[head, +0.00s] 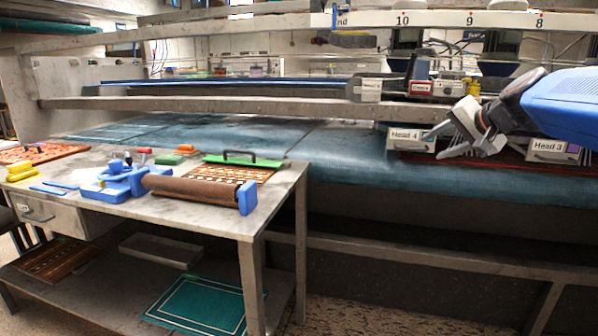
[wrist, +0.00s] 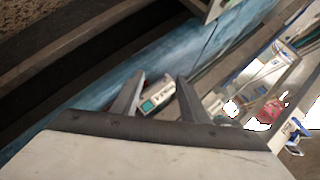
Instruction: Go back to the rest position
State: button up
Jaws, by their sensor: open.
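My gripper (head: 447,143) is at the upper right of the head view, at the end of my blue and grey arm. Its fingers point left and down, spread apart with nothing between them. It hangs in front of the machine's blue bed, near the box labelled Head 4 (head: 403,139). In the wrist view both fingers of my gripper (wrist: 160,84) show apart and empty. A small pale box with a green label (wrist: 157,95) appears beyond and between them; I cannot tell which box it is. A gap in depth between fingers and boxes is hard to judge.
A metal workbench (head: 225,222) stands at the left with a brown roller (head: 195,191), blue clamp parts (head: 120,183) and a green-edged brush board (head: 240,170). The Head 3 box (head: 552,149) sits under my arm. Machine rails (head: 240,104) cross behind. Floor shows at lower right of the bench.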

jog(key=s+a+f+n+g+h, duration=0.15)
jog(key=s+a+f, duration=0.25)
jog(key=s+f, duration=0.4)
jog(key=s+a+f+n+g+y, duration=0.1)
jog(key=s+a+f+n+g, duration=0.2)
jog(key=s+f, duration=0.6)
jog(key=s+f+n+g+h, duration=0.1)
jog(key=s+f+n, duration=0.1)
jog(key=s+f, duration=0.3)
jog(key=s+f+n+h, duration=0.1)
jog(key=s+f, duration=0.5)
jog(key=s, duration=0.6)
jog(key=shift+s+a+f+n+g+h, duration=0.15)
jog(key=shift+s+f+n+g+h, duration=0.15)
jog(key=shift+s+n+g+h, duration=0.1)
